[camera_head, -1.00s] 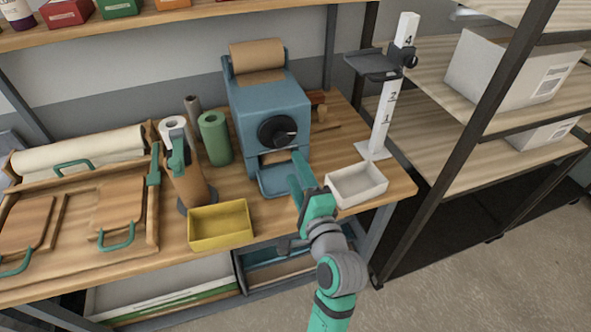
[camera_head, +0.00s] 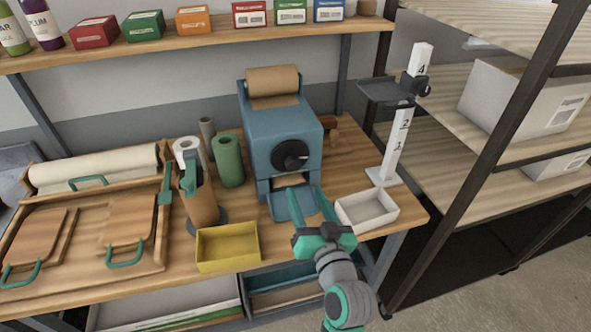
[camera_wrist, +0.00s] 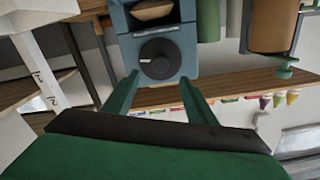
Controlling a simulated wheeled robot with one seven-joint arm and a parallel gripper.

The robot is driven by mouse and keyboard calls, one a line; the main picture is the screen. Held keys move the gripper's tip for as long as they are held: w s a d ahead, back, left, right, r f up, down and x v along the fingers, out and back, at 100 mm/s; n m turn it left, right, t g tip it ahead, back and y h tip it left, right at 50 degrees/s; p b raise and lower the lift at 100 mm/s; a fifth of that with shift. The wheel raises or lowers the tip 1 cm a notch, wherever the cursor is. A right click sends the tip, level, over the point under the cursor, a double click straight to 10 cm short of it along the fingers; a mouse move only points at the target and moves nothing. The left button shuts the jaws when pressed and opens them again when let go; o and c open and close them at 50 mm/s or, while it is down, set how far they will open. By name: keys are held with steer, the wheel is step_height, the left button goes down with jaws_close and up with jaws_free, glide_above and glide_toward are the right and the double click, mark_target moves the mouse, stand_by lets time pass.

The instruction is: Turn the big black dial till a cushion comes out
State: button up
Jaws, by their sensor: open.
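The blue machine (camera_head: 257,131) stands on the workbench with a roll of brown paper (camera_head: 272,82) on top. The big black dial (camera_head: 290,156) is on its front, with a light mark toward the right. It faces me in the wrist view (camera_wrist: 159,58), which looks upside down. Below the dial is an outlet opening with a blue tray (camera_head: 283,207); brown paper (camera_wrist: 152,11) shows in the opening in the wrist view. My gripper (camera_head: 312,205) is open and empty, in front of and below the dial, apart from it. Its two fingers (camera_wrist: 160,93) are spread wide.
A white tray (camera_head: 345,222) is right of my gripper, and a yellow bin (camera_head: 230,264) is left. A green roll (camera_head: 229,162) and a tape dispenser (camera_head: 198,205) stand left of the machine. A height gauge (camera_head: 396,140) stands at right. Shelf goods are above.

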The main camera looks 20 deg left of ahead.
mark_target(294, 167)
steer(key=w+a+n, duration=0.1)
steer(key=w+a, duration=0.1)
steer(key=w, duration=0.1)
steer(key=w+a+n, duration=0.1)
steer(key=w+a, duration=0.1)
steer(key=w, duration=0.1)
steer(key=w+a+n, duration=0.1)
steer(key=w+a, duration=0.1)
steer(key=w, duration=0.1)
steer(key=shift+w+a+n, duration=0.1)
steer(key=shift+w+n, duration=0.15)
steer(key=shift+n, duration=0.05)
steer(key=shift+d, duration=0.35)
steer(key=shift+s+a, duration=0.1)
steer(key=shift+a, duration=0.05)
steer(key=shift+c, duration=0.6)
steer(key=shift+s+a, duration=0.15)
steer(key=shift+a, duration=0.25)
steer(key=c, duration=0.9)
steer(key=shift+d, duration=0.3)
steer(key=shift+a, duration=0.15)
